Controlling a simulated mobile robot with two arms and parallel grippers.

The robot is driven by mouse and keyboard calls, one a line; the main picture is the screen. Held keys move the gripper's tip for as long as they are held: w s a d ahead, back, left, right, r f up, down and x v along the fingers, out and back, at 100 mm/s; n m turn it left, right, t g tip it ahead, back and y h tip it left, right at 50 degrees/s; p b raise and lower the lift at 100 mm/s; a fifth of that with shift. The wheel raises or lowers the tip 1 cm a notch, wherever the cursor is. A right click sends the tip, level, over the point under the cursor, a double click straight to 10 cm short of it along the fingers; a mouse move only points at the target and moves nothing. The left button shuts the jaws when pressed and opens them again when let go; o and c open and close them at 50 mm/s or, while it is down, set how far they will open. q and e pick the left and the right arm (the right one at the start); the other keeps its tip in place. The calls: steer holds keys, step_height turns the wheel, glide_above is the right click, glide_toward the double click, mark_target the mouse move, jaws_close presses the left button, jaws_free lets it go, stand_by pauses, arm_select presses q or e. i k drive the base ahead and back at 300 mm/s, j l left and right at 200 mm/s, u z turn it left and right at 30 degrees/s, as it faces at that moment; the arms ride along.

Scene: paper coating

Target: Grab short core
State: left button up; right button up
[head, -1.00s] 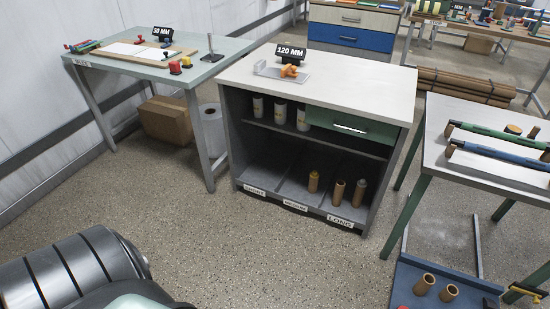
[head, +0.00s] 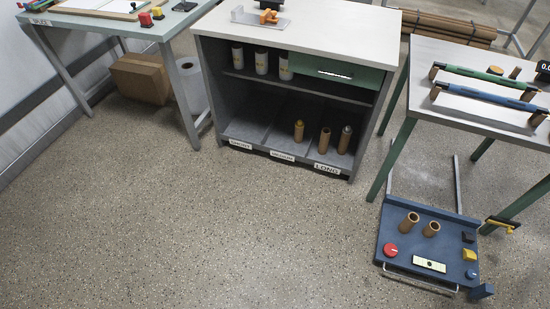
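The cabinet (head: 207,90) has a lower level with bays labelled SHORT (head: 240,145), a middle label too small to read surely (head: 282,156), and LONG (head: 327,168). The SHORT bay looks empty. Brown cores stand upright to its right: one with a yellowish top (head: 299,132), a plain one (head: 324,141) and one with a grey top (head: 345,141). Two more brown cores stand on the blue cart (head: 400,255): a left one (head: 408,223) and a right one (head: 431,230). I cannot tell which core counts as short. Neither gripper is in view.
White cylinders (head: 261,61) stand on the cabinet's upper shelf, beside a green drawer (head: 335,70). A work table (head: 480,88) with blue and green bars stands at right. A cardboard box (head: 140,79) and white roll (head: 191,88) sit under the left table. The floor in front is clear.

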mark_target(431, 230)
steer(key=z, duration=1.5)
steer(key=i+j, duration=0.05)
